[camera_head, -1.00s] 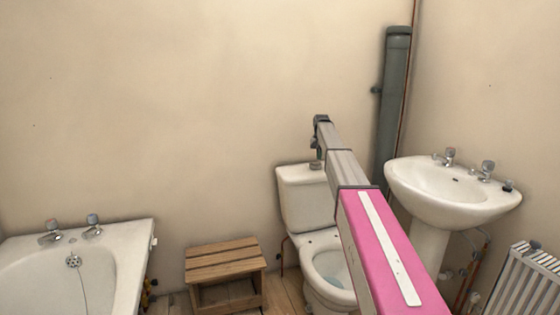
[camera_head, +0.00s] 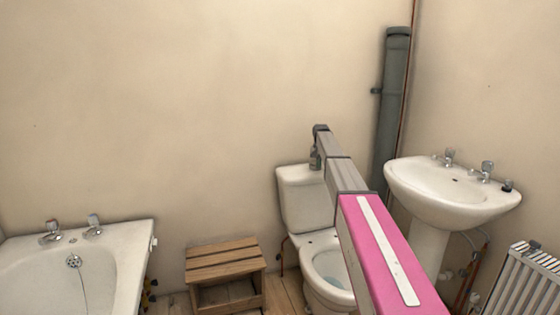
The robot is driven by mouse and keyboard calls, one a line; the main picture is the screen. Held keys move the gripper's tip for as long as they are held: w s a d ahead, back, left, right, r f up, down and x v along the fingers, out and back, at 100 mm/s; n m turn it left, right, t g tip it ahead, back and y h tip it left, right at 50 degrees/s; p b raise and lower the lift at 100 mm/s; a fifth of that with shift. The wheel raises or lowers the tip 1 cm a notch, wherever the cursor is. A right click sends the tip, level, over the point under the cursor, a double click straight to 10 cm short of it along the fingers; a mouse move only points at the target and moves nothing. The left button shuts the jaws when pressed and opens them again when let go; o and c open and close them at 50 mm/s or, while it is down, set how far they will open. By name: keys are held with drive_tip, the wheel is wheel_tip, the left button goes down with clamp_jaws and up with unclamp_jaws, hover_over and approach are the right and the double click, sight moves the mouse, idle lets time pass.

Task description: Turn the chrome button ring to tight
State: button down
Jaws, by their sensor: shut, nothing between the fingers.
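The white toilet cistern (camera_head: 292,176) stands against the back wall, and its lid is where the chrome button ring sits. I cannot make out the ring apart from my gripper now. My gripper (camera_head: 315,163) hangs down from the arm's far end at the right part of the lid, small in the picture. It is shut, with nothing seen between its fingers. Whether its tips touch the ring or the lid, I cannot tell.
The toilet bowl (camera_head: 328,265) is below my arm. A washbasin (camera_head: 440,200) and a radiator (camera_head: 525,280) are at right. A grey soil pipe (camera_head: 391,110) rises behind. A wooden step stool (camera_head: 225,262) and a bath (camera_head: 110,255) are at left.

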sight(309, 172)
drive_tip(key=shift+s+a+f, duration=0.1)
drive_tip(key=shift+a+f, duration=0.2)
drive_tip(key=shift+f, duration=0.3)
drive_tip(key=shift+a, duration=1.2)
drive_tip(key=shift+w+a, duration=0.25)
drive_tip(key=shift+a, duration=0.1)
drive_tip(key=shift+w+a, duration=0.35)
drive_tip(key=shift+a, duration=0.05)
drive_tip(key=shift+s, duration=0.1)
drive_tip(key=shift+s+a, duration=0.2)
drive_tip(key=shift+s, duration=0.05)
drive_tip(key=shift+a+r, duration=0.1)
drive_tip(key=shift+r, duration=0.65)
drive_tip(key=shift+d+r, duration=0.15)
drive_tip(key=shift+r, duration=1.05)
drive_tip(key=shift+d+r, duration=0.15)
drive_tip(key=shift+r, duration=1)
